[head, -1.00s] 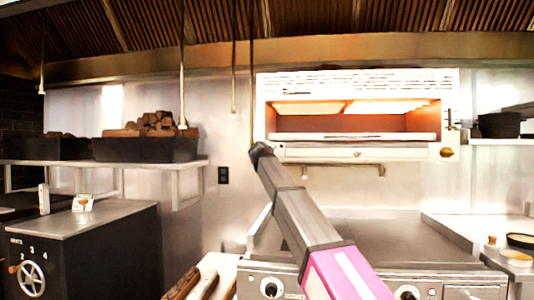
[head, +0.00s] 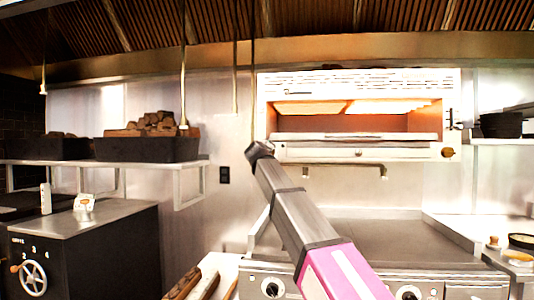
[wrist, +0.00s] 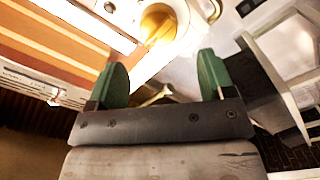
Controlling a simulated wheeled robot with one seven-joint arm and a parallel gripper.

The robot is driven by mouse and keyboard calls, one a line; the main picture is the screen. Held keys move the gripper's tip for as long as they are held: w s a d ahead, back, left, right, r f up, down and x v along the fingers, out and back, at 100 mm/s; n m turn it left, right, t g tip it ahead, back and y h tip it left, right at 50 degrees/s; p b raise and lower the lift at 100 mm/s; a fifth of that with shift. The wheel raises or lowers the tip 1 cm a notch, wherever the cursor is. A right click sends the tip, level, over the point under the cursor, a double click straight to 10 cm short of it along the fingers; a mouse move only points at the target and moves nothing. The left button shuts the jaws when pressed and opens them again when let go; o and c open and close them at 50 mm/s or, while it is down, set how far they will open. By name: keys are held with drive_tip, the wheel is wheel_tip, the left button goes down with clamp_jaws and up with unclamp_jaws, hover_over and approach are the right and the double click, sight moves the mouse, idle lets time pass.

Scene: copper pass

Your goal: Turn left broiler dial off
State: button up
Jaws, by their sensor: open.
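The broiler (head: 358,153) is the white unit on the back wall in the head view, with a glowing orange opening. A brass dial (head: 448,153) sits at its right end. Its left front corner is hidden by my arm, so no left dial shows there. In the wrist view a brass dial (wrist: 160,22) on a pale round base lies just beyond my gripper (wrist: 160,60), beside the glowing opening. The green fingers are wide apart and empty, with the dial ahead of the gap between them. Contact cannot be made out.
A flat griddle (head: 380,240) with front knobs stands below the broiler. A towel bar (head: 345,167) hangs under the broiler. A wall shelf (head: 110,162) at left carries dark bins of wood. Thin rods hang from the hood near my arm.

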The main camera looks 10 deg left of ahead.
drive_tip(key=s, duration=0.4)
idle(0.3)
